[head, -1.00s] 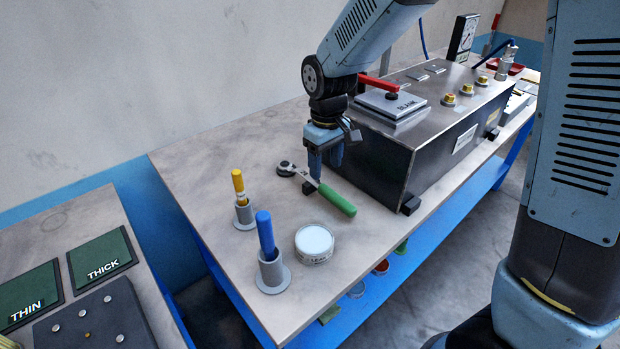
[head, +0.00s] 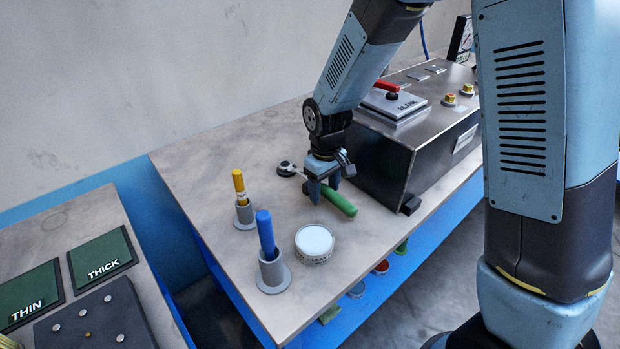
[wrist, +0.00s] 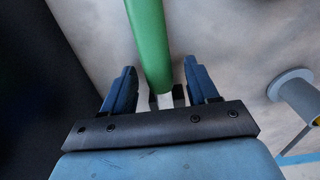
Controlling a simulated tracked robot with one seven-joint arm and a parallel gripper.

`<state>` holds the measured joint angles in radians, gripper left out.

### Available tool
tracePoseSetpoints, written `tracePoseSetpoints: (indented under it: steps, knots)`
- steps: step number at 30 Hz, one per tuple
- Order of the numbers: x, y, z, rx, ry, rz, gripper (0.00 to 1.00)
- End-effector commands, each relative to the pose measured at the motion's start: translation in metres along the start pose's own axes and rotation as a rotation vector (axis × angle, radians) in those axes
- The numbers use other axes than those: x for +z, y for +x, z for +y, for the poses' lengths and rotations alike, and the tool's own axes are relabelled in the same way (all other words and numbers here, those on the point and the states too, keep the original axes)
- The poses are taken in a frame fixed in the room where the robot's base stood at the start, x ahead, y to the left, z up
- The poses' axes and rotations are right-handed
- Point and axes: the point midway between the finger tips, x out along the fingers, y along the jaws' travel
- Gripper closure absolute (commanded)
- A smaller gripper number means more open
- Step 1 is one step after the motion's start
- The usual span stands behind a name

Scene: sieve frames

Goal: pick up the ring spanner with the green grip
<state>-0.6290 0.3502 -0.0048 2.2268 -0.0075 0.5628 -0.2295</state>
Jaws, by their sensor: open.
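The ring spanner with the green grip (head: 339,201) lies on the grey bench top in front of the dark metal box. Its dark ring end (head: 286,169) points to the left and its green grip to the lower right. My gripper (head: 323,194) is over the middle of the spanner, pointing down, and hides part of the shank. In the wrist view the green grip (wrist: 149,40) runs down between the two open fingers of my gripper (wrist: 160,88), with space on both sides. I cannot tell how far the fingertips are above the bench.
A white labelled tin (head: 314,243) stands close in front of the spanner. A blue-handled tool (head: 266,234) and a yellow-handled tool (head: 239,184) stand in grey holders to the left. The dark box (head: 385,160) stands close on the right.

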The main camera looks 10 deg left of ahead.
Motion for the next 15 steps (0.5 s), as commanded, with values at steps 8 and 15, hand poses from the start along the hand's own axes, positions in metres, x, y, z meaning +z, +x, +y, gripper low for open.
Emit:
tracePoseSetpoints:
  steps: [8,15]
  knots:
    - [0.0002,-0.0003,0.0002,0.000,0.001,0.000,0.55]
    - [0.0003,-0.0004,0.0004,0.000,0.001,0.000,0.78]
